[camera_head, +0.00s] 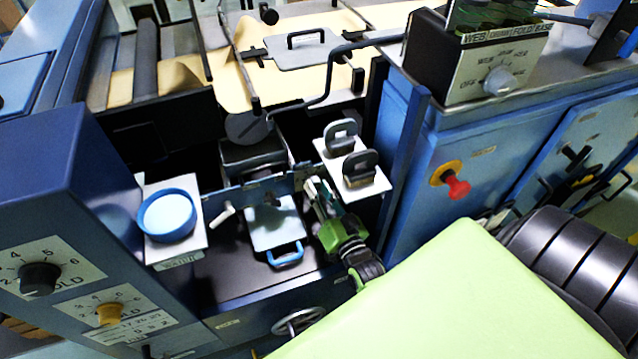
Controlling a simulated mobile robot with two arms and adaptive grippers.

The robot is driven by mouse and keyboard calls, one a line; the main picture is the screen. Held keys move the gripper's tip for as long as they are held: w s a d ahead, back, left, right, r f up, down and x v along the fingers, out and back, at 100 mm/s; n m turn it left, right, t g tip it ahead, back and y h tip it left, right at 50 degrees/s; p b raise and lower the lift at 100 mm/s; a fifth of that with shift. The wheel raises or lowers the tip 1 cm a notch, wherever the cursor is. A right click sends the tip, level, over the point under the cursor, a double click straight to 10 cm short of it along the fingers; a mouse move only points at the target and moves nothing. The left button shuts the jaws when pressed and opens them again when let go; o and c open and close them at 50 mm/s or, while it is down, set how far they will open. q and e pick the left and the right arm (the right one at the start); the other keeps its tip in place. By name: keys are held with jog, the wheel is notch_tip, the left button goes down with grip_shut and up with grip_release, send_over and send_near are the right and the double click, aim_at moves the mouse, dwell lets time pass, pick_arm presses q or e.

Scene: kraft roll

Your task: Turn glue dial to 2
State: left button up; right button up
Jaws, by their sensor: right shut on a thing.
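Two dials sit on the blue panel at the lower left. The black dial (40,279) has a numbered scale with 4, 5 and 6 readable and a label ending in "OLD". The yellow dial (110,314) beside it has a smaller numbered scale. I cannot read "glue" on either, and their exact pointer settings are unclear. My right gripper (315,190) is at the middle of the machine, well to the right of both dials. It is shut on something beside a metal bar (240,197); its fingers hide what. My left gripper is not in view.
A blue round cap (168,215) stands between the dials and my right gripper. A blue-handled plate (273,225) lies near that gripper. At the right are a control box with a grey knob (498,80) and a red button (457,187). A handwheel (299,320) is below.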

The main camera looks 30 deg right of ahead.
jog(key=shift+f, duration=0.1)
dwell(0.3)
jog(key=o, duration=1.1)
jog(key=s, duration=0.4)
jog(key=s+a, duration=0.1)
jog(key=s, duration=0.3)
jog(key=s+a, duration=0.1)
jog(key=s, duration=0.3)
jog(key=shift+f, duration=0.15)
jog(key=shift+w, duration=0.1)
